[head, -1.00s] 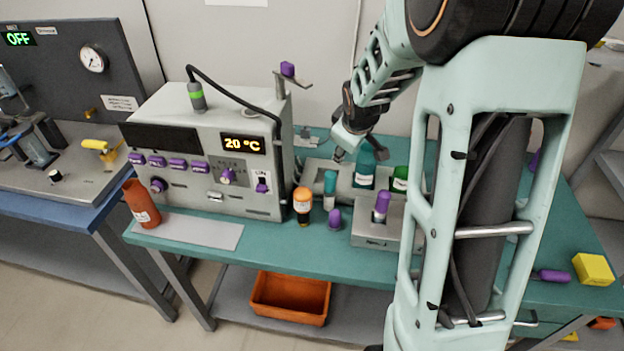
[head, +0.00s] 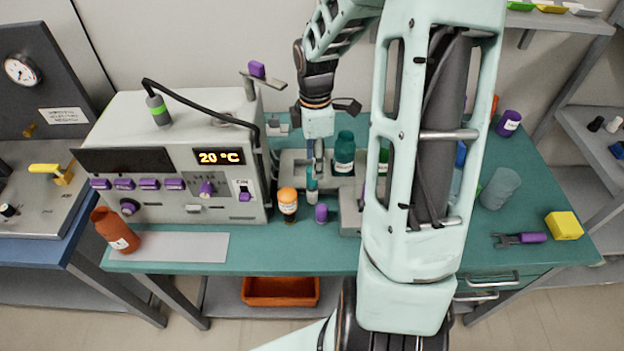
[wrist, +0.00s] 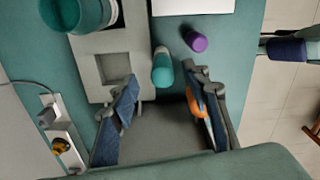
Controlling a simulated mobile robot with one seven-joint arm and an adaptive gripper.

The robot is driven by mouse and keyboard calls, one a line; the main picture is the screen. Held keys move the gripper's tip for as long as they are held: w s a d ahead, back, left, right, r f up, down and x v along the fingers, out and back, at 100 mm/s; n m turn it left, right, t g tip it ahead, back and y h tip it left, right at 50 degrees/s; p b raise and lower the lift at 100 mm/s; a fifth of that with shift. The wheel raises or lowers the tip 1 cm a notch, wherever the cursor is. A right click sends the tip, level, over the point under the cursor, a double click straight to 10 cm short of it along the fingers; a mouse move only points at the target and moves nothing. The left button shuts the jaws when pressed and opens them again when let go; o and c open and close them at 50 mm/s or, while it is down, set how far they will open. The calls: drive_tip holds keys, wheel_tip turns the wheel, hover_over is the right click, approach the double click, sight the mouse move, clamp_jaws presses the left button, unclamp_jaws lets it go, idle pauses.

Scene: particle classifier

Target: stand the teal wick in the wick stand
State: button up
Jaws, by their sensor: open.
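A grey block (head: 350,218) at the front, partly hidden by my arm, may be the wick stand.
A grey rack (wrist: 115,68) with an empty square socket holds a teal bottle (head: 344,155). The orange-capped bottle (head: 288,205) and purple stopper (head: 321,213) stand close by. A grey instrument (head: 180,150) stands left. Pliers (head: 520,239) and a yellow block (head: 563,226) lie right.

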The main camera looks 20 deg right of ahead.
sight(313, 183)
drive_tip(key=f, duration=0.9)
drive_tip(key=shift+a, duration=0.2)
clamp_jaws()
